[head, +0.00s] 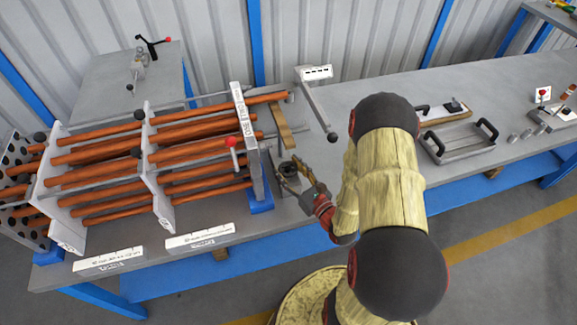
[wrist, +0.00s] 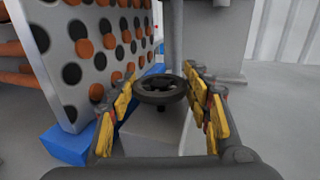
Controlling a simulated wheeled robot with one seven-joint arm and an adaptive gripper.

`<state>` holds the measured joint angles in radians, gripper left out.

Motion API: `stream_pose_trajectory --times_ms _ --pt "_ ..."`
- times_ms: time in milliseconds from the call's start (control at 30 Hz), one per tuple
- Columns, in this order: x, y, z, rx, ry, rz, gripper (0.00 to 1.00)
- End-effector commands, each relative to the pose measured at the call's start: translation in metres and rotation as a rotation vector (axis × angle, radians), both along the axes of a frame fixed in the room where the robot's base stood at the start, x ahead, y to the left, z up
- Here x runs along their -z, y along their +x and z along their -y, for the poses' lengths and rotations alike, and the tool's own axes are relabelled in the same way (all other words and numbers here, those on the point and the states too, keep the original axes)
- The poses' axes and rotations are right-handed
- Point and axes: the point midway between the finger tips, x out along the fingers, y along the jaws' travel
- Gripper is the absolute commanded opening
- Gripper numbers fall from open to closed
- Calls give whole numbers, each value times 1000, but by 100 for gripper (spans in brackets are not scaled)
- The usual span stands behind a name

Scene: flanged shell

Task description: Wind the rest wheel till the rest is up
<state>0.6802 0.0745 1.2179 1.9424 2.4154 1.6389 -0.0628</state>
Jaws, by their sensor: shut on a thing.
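The small dark handwheel (wrist: 160,88) sits on a grey block in the wrist view, close in front of a grey post (wrist: 172,35). My gripper (wrist: 163,84) has its yellow-padded fingers on either side of the wheel, shut on its rim. In the head view my gripper (head: 300,175) reaches the wheel (head: 287,169) at the bench's front edge, just right of the tube bundle, and partly covers it. I cannot tell for sure which part is the rest, or its height.
The bundle of copper-coloured tubes (head: 190,140) runs through upright plates on the left. Its perforated end plate (wrist: 85,45) and a blue foot (wrist: 70,140) stand close left of my gripper. A black-knobbed lever (head: 318,112) stands behind. A handled tray (head: 459,147) lies right.

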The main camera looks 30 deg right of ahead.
Motion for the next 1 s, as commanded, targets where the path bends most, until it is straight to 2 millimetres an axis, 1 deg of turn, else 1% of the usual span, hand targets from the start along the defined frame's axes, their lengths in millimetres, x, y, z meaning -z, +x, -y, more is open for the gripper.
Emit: stream_pose_trajectory --times_ms 33,400,933,967,1000 --pt "-1 0 -3 18 2 0 23" --pt "-1 1 -1 137 1 2 23" --pt "-1 1 0 156 2 3 23" --pt "-1 1 0 156 2 3 49" --pt "-1 1 0 156 2 3 52"
